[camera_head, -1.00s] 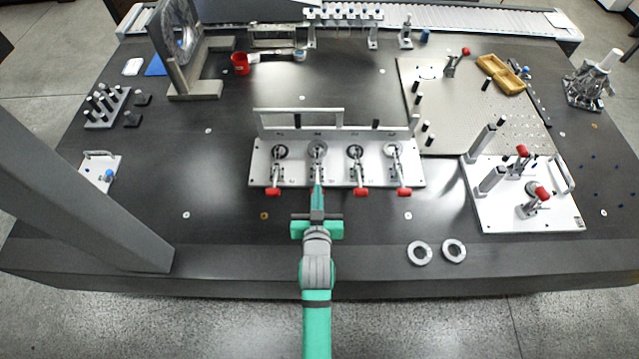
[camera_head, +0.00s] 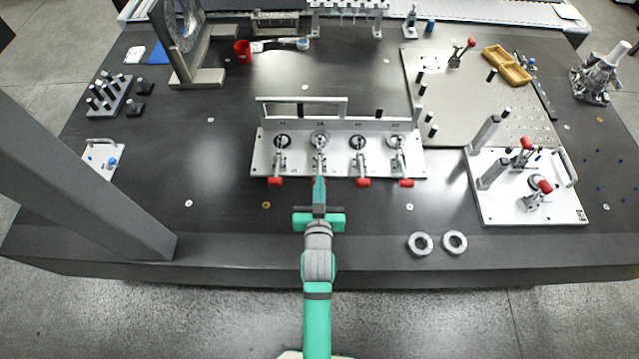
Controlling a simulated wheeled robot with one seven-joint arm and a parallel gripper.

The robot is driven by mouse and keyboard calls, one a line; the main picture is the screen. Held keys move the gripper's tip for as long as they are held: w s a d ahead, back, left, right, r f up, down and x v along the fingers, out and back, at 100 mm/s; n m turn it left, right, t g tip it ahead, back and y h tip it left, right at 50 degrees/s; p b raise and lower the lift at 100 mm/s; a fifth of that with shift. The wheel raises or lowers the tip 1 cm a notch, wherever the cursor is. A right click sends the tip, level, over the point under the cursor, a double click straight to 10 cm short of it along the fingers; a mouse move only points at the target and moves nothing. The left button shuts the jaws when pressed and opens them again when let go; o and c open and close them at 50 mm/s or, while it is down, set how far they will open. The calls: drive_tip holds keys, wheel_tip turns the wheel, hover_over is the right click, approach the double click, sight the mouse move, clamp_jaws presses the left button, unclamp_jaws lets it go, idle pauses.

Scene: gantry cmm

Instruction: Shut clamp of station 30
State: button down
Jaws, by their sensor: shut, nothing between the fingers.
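A light metal fixture plate (camera_head: 340,170) on the dark table carries a row of toggle clamps with red-tipped handles. The left clamp (camera_head: 280,160), the third clamp (camera_head: 359,160) and the right clamp (camera_head: 398,158) have their red grips toward me at the plate's front edge. My gripper (camera_head: 319,182) is shut and empty, at the front of the second clamp (camera_head: 320,152), whose handle end is hidden behind it. I cannot tell whether it touches that handle. Small marks on the fixture's back wall are too small to read, so I cannot tell which station is 30.
A white plate (camera_head: 510,205) with two red-handled clamps and posts stands at the right. Two metal rings (camera_head: 437,244) lie near the front edge. A grey slanted beam (camera_head: 85,185) crosses the left.

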drive_tip(key=f, duration=0.1)
drive_tip(key=s+f, duration=0.1)
drive_tip(key=f, duration=0.1)
drive_tip(key=shift+g, duration=0.4)
wheel_tip(320, 180, up, 6)
drive_tip(key=shift+t, duration=0.4)
drive_tip(key=s+f, duration=0.1)
drive_tip(key=s, duration=0.1)
drive_tip(key=s+f, duration=0.2)
drive_tip(key=s, duration=0.1)
drive_tip(key=s+f, duration=0.1)
drive_tip(key=s, duration=0.2)
drive_tip(key=shift+s+d+f, duration=0.2)
drive_tip(key=shift+d, duration=0.15)
drive_tip(key=shift+s, duration=0.2)
drive_tip(key=s+d+r, duration=0.2)
drive_tip(key=s+r, duration=0.1)
drive_tip(key=s, duration=0.9)
drive_tip(key=s+d+r+m+h, duration=0.1)
drive_tip(key=s+r, duration=0.2)
drive_tip(key=s, duration=0.9)
drive_tip(key=shift+d+r, duration=0.35)
drive_tip(key=shift+r, duration=0.05)
